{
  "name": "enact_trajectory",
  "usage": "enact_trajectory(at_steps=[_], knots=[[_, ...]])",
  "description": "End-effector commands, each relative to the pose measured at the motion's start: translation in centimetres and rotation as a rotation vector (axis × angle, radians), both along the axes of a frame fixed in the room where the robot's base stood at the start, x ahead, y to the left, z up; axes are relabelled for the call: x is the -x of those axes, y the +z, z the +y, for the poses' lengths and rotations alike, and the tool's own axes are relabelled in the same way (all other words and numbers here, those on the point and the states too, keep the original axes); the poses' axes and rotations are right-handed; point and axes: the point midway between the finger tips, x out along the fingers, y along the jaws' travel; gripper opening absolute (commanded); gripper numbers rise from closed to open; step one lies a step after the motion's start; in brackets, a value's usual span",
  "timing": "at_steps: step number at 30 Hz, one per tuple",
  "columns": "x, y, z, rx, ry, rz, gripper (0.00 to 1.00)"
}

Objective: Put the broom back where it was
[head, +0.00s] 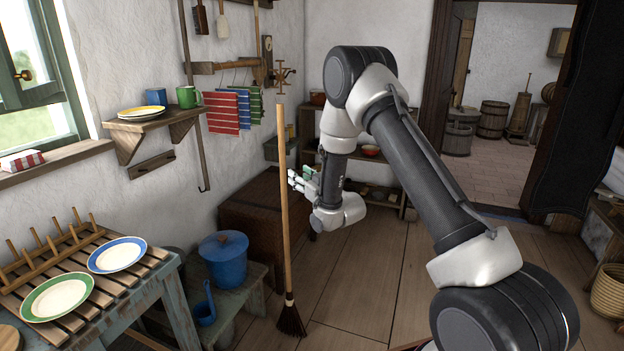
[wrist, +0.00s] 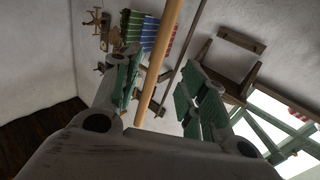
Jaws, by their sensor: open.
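The broom (head: 284,190) stands upright on the plank floor, its dark bristles down and its wooden handle tall in the head view. My gripper (head: 295,181) is at about mid-handle, with its fingers pointing left toward the handle. In the wrist view my gripper (wrist: 163,80) is open, and the broom handle (wrist: 158,65) shows in the gap between the two green-padded fingers. No finger is seen pressing on the handle. Whether the handle is fully between the fingertips or just beyond them I cannot tell.
A brown chest (head: 245,215) stands behind the broom. A low bench (head: 228,308) with a blue pot (head: 224,262) is to its left, and a slatted plate table (head: 130,275) is nearer. Wall hooks hold striped towels (head: 222,112). The floor (head: 375,275) right of the broom is clear.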

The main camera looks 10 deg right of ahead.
Motion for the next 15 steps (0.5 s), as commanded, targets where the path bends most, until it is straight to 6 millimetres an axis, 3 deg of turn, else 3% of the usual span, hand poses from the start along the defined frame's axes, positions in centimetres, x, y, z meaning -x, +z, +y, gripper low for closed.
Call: enact_trajectory(at_steps=[5, 8, 12, 15], knots=[[-0.1, 0.1, 0.0, 0.0, 0.0, 0.0, 0.43], [-0.2, 1.1, -0.3, 0.011, -0.008, 0.015, 0.43], [0.0, 5.2, -2.1, 0.059, -0.05, 0.103, 0.43], [1.6, 9.1, -4.3, 0.105, -0.096, 0.211, 0.43]])
